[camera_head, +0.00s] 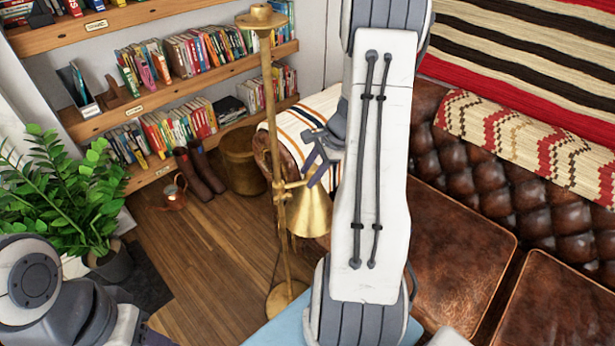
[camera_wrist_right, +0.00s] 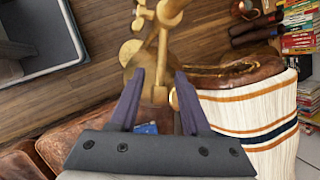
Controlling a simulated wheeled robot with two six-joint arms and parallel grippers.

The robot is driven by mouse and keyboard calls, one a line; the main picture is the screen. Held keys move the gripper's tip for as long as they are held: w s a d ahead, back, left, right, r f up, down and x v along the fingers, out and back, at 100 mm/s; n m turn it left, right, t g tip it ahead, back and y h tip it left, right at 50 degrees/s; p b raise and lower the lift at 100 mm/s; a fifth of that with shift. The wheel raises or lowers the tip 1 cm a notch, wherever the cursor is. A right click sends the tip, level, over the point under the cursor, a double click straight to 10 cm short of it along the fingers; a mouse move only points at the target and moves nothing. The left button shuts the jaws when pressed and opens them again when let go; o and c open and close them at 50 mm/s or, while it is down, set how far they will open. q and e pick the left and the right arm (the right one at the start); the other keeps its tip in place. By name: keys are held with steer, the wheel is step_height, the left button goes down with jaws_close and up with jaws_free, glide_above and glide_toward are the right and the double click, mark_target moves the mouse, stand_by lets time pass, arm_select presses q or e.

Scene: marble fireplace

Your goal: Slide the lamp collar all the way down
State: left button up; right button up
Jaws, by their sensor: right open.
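A brass floor lamp (camera_head: 270,90) stands in front of the bookshelf. Its collar (camera_head: 281,189) sits partway down the pole, with the conical brass shade (camera_head: 309,214) hanging on a short side arm. My right gripper (camera_head: 315,165) is open just right of the pole, close to collar and shade height. In the right wrist view, the gripper (camera_wrist_right: 158,84) has its two dark fingers apart, with brass lamp parts (camera_wrist_right: 160,94) showing between them. I cannot tell whether the fingers touch the lamp. My left gripper is out of view; only part of my left arm shows at lower left.
A leather sofa (camera_head: 460,235) fills the right side. A striped cloth (camera_head: 300,110) lies behind the lamp. A bin (camera_head: 241,160), boots (camera_head: 197,170) and a copper pot (camera_head: 174,193) stand by the shelves. A plant (camera_head: 65,200) is at left. Wooden floor (camera_head: 190,245) is clear left of the lamp base (camera_head: 279,300).

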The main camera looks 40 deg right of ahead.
steer(key=v, duration=0.8)
steer(key=shift+r, duration=0.15)
steer(key=shift+s, duration=0.1)
steer(key=s+a+f+n+g+h, duration=0.1)
steer(key=s+a+n+h, duration=0.2)
steer(key=a+n, duration=2.05)
steer(key=s+a+r+n+g+p, duration=0.1)
steer(key=s+a+r+n, duration=0.1)
steer(key=s+a, duration=0.4)
steer(key=s+a+r+n+g, duration=0.1)
steer(key=s+a+r+n, duration=0.2)
steer(key=s+a, duration=0.4)
steer(key=shift+s+a+r+n+g+y+p, duration=0.3)
steer(key=shift+s+a+r+n+p, duration=0.1)
steer(key=shift+a+r, duration=0.5)
steer(key=shift+o, duration=0.2)
steer(key=shift+w, duration=0.1)
